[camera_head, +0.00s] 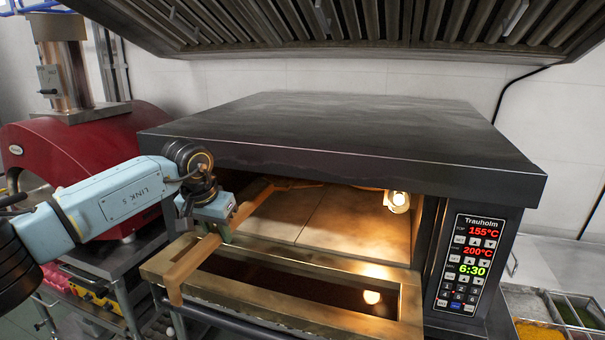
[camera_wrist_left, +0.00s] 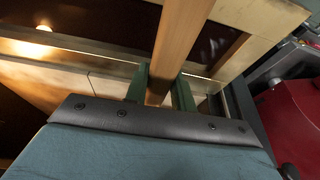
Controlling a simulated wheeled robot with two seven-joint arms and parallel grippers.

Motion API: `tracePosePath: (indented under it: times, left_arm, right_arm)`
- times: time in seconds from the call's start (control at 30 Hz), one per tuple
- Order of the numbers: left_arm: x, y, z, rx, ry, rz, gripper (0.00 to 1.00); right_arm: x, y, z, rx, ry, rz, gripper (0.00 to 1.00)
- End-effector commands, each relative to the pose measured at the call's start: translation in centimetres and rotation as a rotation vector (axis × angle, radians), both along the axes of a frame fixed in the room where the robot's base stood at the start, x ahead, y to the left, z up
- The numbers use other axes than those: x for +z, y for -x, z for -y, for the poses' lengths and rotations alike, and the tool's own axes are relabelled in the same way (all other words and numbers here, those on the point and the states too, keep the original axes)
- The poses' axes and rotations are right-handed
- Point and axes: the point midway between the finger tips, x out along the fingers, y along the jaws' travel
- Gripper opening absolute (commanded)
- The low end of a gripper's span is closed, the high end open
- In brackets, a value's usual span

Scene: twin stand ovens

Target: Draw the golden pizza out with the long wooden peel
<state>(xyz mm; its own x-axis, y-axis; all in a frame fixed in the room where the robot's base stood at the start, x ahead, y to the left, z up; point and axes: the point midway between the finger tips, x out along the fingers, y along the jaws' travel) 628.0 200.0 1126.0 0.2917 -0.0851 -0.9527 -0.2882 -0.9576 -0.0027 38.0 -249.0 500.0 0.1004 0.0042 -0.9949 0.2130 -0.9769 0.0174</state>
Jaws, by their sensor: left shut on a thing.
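My left gripper (camera_head: 215,229) reaches in from the left over the open oven door. It is shut on the handle of the long wooden peel (camera_head: 186,266). The handle slants from in front of the door up into the left side of the oven chamber. In the left wrist view the peel handle (camera_wrist_left: 178,42) passes between the green fingers of my left gripper (camera_wrist_left: 160,92). A thin orange-brown edge (camera_head: 295,185) shows deep in the chamber; I cannot tell whether it is peel or pizza. No golden pizza is clearly visible. My right gripper is out of view.
A lamp (camera_head: 397,201) glows inside at right. A red oven (camera_head: 85,150) stands at left, a hood (camera_head: 350,25) hangs above, and topping trays (camera_head: 540,335) sit at lower right.

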Motion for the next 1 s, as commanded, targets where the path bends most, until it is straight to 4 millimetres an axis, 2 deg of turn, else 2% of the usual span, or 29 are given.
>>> tracePosePath:
  times: [1.0]
  left_arm:
    - [0.1,-1.5,0.5,-0.005,0.015,0.036,0.00]
  right_arm:
    - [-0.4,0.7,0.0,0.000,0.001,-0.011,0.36]
